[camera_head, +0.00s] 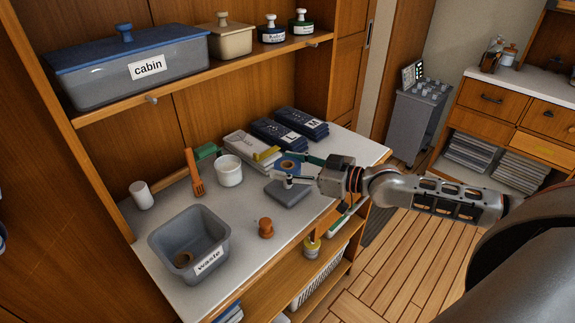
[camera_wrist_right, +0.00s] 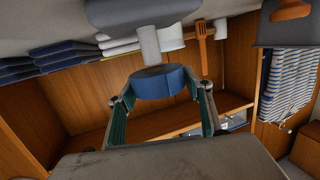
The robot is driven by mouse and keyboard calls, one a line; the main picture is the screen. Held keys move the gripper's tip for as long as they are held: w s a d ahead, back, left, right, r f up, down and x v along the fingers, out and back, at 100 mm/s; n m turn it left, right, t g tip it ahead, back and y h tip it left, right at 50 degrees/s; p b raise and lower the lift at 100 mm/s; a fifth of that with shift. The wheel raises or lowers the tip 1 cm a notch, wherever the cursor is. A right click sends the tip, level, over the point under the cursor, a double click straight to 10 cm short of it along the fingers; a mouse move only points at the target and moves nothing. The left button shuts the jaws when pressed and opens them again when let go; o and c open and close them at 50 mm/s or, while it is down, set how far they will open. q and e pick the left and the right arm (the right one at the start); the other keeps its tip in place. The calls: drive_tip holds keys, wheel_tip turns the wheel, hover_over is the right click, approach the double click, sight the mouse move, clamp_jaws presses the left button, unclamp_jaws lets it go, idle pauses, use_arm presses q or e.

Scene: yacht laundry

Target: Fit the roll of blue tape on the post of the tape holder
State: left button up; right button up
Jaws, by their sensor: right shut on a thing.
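The roll of blue tape (camera_head: 287,163) is held in my right gripper (camera_head: 292,168), whose fingers are closed on its sides. The wrist view shows the blue roll (camera_wrist_right: 160,83) between the two green-lined fingers, its core opening facing the post. The tape holder (camera_head: 288,193) is a grey block on the counter with a short pale post (camera_head: 288,181). In the wrist view the post (camera_wrist_right: 150,45) stands out from the grey base (camera_wrist_right: 125,14), its end close to the core. The roll appears above the post; whether they touch I cannot tell. My left gripper is out of view.
A white pot (camera_head: 228,171), an orange utensil (camera_head: 193,174) and a white cylinder (camera_head: 141,195) stand left of the holder. An orange knobbed object (camera_head: 266,228) and a grey waste bin (camera_head: 165,243) are nearer the front. Folded dark-blue packs (camera_head: 301,124) lie behind.

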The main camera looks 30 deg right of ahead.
sight(287, 187)
drive_tip(key=shift+f+b, duration=0.4)
drive_tip(key=shift+f, duration=2.2)
idle(3.4)
drive_tip(key=shift+p, duration=0.3)
idle(0.9)
drive_tip(key=o, duration=0.9)
